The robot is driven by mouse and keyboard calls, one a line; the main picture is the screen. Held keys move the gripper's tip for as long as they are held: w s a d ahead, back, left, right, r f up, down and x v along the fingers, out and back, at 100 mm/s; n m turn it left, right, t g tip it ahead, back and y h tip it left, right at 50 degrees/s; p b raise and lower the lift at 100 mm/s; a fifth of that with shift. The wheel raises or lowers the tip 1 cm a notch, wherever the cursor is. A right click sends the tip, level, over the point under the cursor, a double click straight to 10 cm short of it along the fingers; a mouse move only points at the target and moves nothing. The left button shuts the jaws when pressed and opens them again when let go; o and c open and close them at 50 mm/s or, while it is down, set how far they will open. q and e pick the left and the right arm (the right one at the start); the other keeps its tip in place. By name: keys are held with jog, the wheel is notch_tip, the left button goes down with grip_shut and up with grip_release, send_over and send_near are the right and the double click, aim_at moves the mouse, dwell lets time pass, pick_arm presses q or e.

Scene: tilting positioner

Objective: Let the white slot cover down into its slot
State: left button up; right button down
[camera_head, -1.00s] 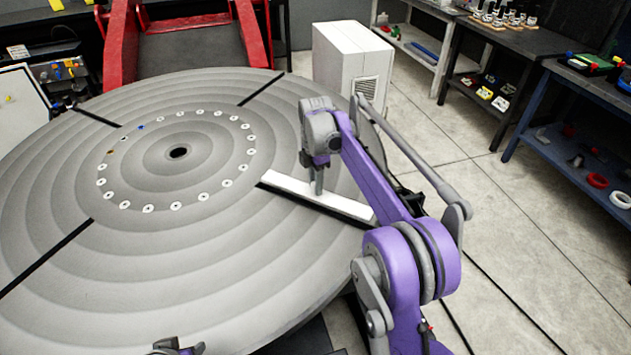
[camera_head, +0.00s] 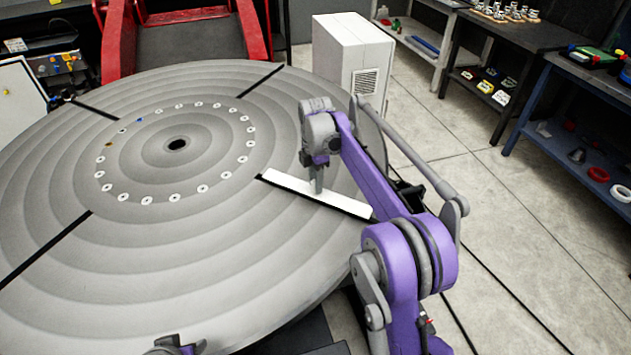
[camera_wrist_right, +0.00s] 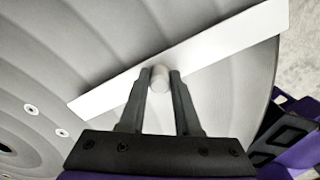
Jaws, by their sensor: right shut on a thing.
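The white slot cover (camera_head: 290,184) is a long flat bar with a round grey knob (camera_wrist_right: 159,79) on top. My right gripper (camera_head: 317,184) points down and is shut on that knob. The cover lies lengthwise along a dark radial slot (camera_head: 340,207) in the round grey table (camera_head: 215,260). A dark strip of the slot shows along the cover's near side. I cannot tell whether the cover touches the table or hangs just above it. My left gripper (camera_head: 174,348) is cut off at the bottom edge of the head view, and its fingers are not clear.
Other dark slots (camera_head: 45,250) cross the table, which has a ring of pale washers around its centre hole (camera_head: 177,145). A white cabinet (camera_head: 340,55) stands behind the table, by a red frame (camera_head: 185,42). Shelves with parts stand at the right.

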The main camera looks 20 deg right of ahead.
pick_arm(q)
jog(key=shift+s+f+b, duration=0.25)
jog(key=shift+f+b, duration=0.25)
jog(key=shift+f, duration=0.2)
pick_arm(e)
jog(key=shift+f, duration=1.35)
jog(key=shift+c, duration=0.2)
grip_release()
pick_arm(q)
jog(key=shift+r, duration=0.1)
pick_arm(e)
jog(key=shift+r, duration=0.1)
